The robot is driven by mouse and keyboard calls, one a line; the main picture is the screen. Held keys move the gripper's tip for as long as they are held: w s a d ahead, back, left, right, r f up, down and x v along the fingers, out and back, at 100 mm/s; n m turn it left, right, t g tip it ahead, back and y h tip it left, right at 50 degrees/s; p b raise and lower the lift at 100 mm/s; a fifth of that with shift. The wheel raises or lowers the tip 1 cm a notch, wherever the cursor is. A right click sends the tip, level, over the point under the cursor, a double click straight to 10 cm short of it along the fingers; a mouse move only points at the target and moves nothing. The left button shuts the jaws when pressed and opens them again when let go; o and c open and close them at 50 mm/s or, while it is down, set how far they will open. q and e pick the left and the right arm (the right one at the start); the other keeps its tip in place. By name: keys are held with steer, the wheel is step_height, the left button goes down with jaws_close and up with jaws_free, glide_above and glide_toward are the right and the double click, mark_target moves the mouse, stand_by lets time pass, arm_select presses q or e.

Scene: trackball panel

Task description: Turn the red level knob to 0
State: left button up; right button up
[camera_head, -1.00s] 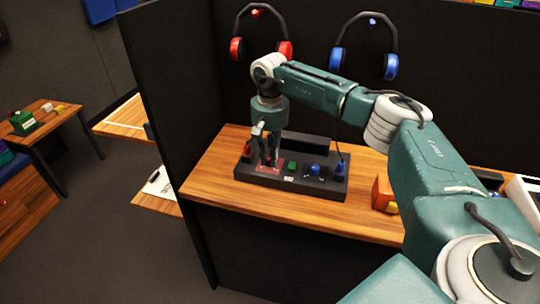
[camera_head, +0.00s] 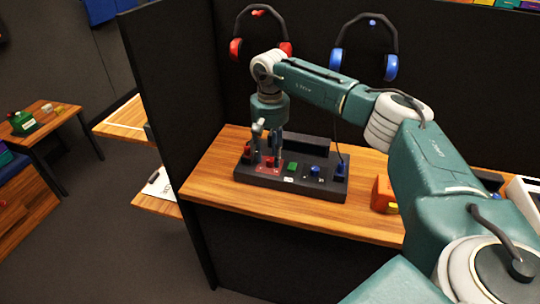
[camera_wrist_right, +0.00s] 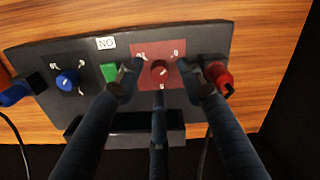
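The red level knob (camera_wrist_right: 160,72) sits on a red plate (camera_wrist_right: 181,80) on the dark control panel (camera_wrist_right: 50,52). Small white marks stand around it, one at the plate's upper right looking like a 0. A pale line shows on the knob, but its exact direction is too small to tell. My right gripper (camera_wrist_right: 172,76) is open, with fingers left and right of the knob and a third below it in the wrist view. Clear gaps show beside the knob. In the head view my right gripper (camera_head: 267,160) points down over the red plate. My left gripper is not in view.
A red plug-like part (camera_wrist_right: 222,80) is close by the right finger in the wrist view. A green button (camera_wrist_right: 109,72) and blue knob (camera_wrist_right: 68,79) are on the other side. An orange box (camera_head: 382,193) stands on the table right of the panel.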

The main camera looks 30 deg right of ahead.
mark_target(270, 159)
step_height(270, 159, up, 11)
stand_by(0.3)
stand_by(0.4)
